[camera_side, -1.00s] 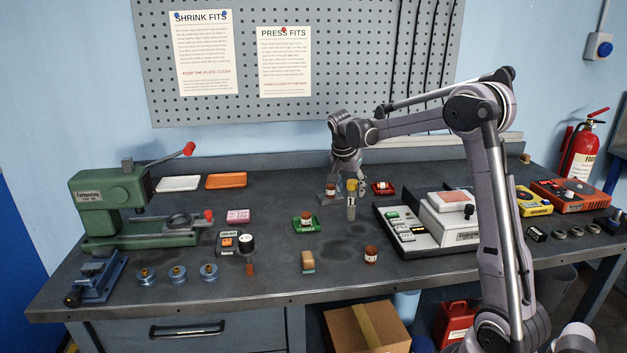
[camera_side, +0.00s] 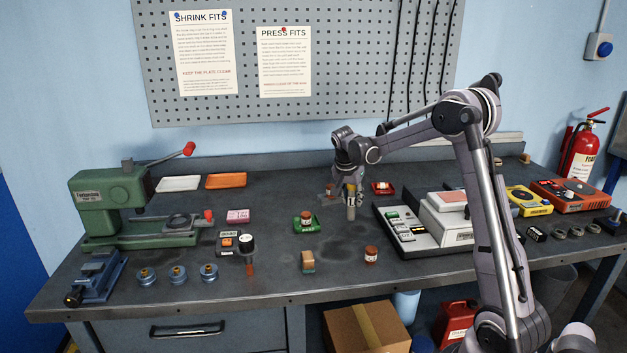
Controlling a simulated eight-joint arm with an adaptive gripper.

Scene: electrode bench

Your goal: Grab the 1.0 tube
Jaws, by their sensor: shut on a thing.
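The tube (camera_side: 351,213) stands upright on the bench in the middle, grey below with a pale label and a little yellow at its top. My gripper (camera_side: 352,194) points down from above and is shut on the tube's upper part. The fingers hide most of the yellow cap and part of the label, so I cannot read the full number. The tube's lower end appears to be at bench level; I cannot tell whether it touches.
A green tray (camera_side: 297,229) with a small jar is to the left, and a red tray (camera_side: 391,190) is behind right. A brown jar (camera_side: 371,255) stands in front. The bench front centre is mostly clear.

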